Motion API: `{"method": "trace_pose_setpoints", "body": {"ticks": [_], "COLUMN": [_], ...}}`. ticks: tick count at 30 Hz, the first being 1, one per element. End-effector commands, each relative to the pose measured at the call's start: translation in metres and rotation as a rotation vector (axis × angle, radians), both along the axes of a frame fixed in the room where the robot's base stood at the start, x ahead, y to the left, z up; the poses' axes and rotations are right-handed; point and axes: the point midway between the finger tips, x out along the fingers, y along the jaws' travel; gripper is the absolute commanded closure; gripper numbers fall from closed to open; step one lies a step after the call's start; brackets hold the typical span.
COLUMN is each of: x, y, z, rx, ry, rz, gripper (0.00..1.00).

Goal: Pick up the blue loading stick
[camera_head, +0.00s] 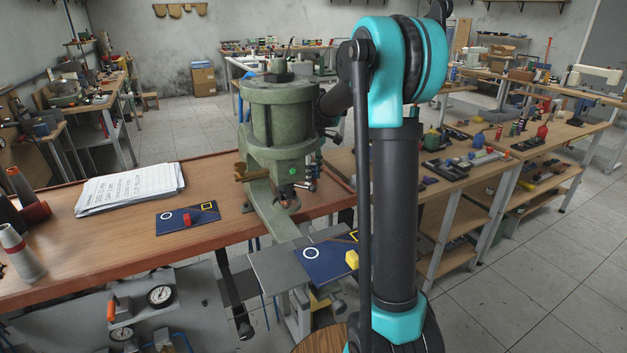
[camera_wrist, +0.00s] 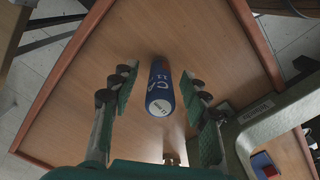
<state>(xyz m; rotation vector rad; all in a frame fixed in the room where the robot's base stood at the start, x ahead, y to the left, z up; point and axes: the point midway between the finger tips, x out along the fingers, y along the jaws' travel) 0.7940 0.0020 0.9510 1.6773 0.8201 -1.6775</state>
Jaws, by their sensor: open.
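The blue loading stick (camera_wrist: 158,85) is a blue cylinder with white lettering and a pale round end. In the wrist view it is over the brown wooden bench top (camera_wrist: 95,85), end toward the camera. My gripper (camera_wrist: 161,80) is open, with one green-padded finger on each side of the stick. Gaps show between the stick and both fingers. In the head view my arm stands in front at the right, and I cannot make out the stick or my gripper there.
The green pneumatic press (camera_head: 280,125) stands on the bench (camera_head: 110,245); part of it (camera_wrist: 275,120) is close to the right finger in the wrist view.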

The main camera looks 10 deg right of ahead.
Motion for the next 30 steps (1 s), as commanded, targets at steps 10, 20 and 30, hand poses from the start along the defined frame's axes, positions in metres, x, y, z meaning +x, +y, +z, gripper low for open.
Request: {"method": "trace_pose_setpoints", "body": {"ticks": [10,20,30], "x": [0.0,0.0,0.0], "y": [0.0,0.0,0.0], "z": [-0.018,-0.018,-0.018], "rx": [0.0,0.0,0.0], "ry": [0.0,0.0,0.0], "rz": [0.0,0.0,0.0], "gripper": [0.54,0.85,1.0]}}
